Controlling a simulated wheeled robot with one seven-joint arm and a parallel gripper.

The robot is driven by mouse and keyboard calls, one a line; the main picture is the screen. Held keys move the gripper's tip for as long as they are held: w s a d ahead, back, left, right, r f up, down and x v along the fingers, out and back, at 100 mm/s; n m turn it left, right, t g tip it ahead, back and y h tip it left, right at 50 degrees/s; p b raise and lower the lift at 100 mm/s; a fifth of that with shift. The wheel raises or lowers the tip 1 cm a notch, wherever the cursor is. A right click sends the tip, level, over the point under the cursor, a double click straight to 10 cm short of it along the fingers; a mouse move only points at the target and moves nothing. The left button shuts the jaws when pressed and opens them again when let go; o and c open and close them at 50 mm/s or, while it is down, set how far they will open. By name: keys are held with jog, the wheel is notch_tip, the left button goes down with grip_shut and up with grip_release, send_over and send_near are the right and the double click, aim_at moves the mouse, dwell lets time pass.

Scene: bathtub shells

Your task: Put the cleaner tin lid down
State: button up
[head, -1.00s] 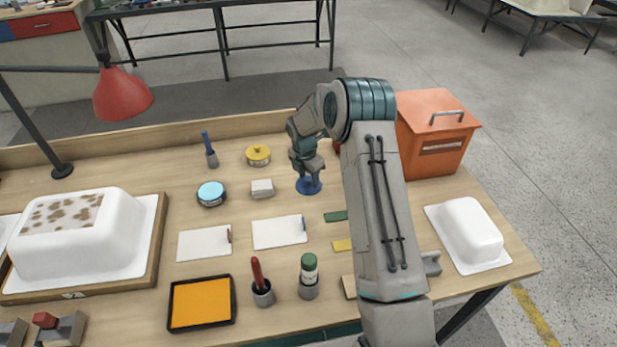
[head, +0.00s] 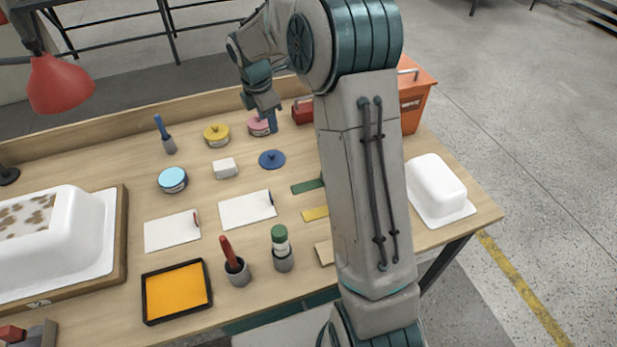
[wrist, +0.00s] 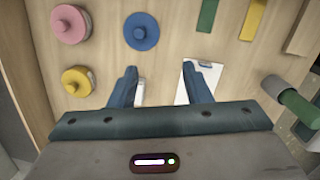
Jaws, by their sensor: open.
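The blue lid (head: 272,159), a round disc with a knob on top, lies flat on the bench, knob up. It also shows in the wrist view (wrist: 141,31), beyond my fingertips. My gripper (wrist: 158,72) is open with nothing between its fingers. In the head view my gripper (head: 268,112) is raised above the back of the bench, clear of the lid. A light blue round tin (head: 172,180) without a knobbed lid stands left of the lid. A yellow tin (head: 216,134) and a pink tin (head: 259,126) have knobbed tops.
A white block (head: 225,168) and white cards (head: 247,209) lie near the lid. Green and yellow strips (head: 314,213) lie to its right. An orange box (head: 414,98) stands at the back right. Upright holders (head: 282,261) stand in front. Bare wood surrounds the lid.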

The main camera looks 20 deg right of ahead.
jog(key=s+r+m, duration=0.4)
jog(key=s+m, duration=0.1)
jog(key=s, duration=0.3)
jog(key=s+r+m, duration=0.4)
jog(key=s+m, duration=0.1)
jog(key=s, duration=0.2)
jog(key=s+d+f+m+t+y, duration=0.1)
jog(key=s+m+t, duration=0.1)
jog(key=s+m, duration=0.8)
jog(key=s, duration=0.6)
jog(key=shift+s+m, duration=0.3)
jog(key=shift+s, duration=0.1)
